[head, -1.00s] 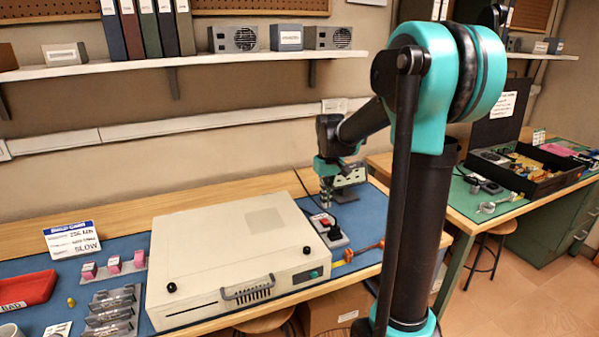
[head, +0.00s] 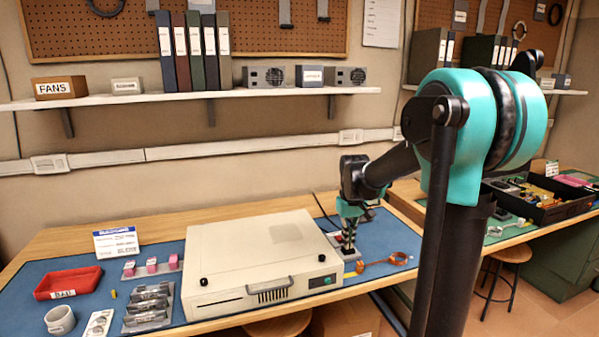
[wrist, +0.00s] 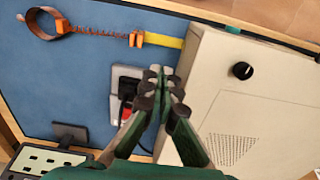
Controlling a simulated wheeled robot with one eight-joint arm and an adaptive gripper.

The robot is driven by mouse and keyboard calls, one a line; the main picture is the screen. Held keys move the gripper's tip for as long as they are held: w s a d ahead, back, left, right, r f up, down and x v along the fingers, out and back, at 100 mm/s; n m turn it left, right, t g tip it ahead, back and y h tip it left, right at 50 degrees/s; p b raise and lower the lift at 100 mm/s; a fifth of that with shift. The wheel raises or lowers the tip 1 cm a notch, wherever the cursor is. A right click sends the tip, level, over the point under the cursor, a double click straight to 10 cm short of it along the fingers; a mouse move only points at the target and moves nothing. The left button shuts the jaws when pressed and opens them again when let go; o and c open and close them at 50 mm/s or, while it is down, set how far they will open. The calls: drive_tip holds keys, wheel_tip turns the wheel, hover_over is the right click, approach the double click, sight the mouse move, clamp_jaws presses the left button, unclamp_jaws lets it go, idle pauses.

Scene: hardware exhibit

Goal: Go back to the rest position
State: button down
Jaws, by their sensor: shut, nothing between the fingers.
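My gripper (head: 348,247) hangs low over the blue mat, just right of the beige case in the head view. In the wrist view my gripper (wrist: 160,78) points down with its fingertips together and nothing between them. Beneath and beside the fingertips is a small grey box with a black switch and a red one (wrist: 124,98); the fingers partly hide it. Whether the fingertips touch the box cannot be told. The beige case (head: 250,262) lies flat on the mat, and its side is close to my fingers in the wrist view (wrist: 235,100).
An orange coiled strap (head: 385,263) lies right of my gripper. A shelf (head: 200,97) runs along the wall above. A black tray (head: 545,212) sits on the right table.

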drive_tip(key=s+d+f+m+t, duration=0.1)
drive_tip(key=s+f, duration=0.4)
drive_tip(key=s, duration=0.5)
drive_tip(key=s+d+f+m+t, duration=0.2)
drive_tip(key=s+f, duration=0.3)
drive_tip(key=s, duration=0.6)
drive_tip(key=shift+d+t, duration=0.4)
drive_tip(key=shift+t, duration=0.1)
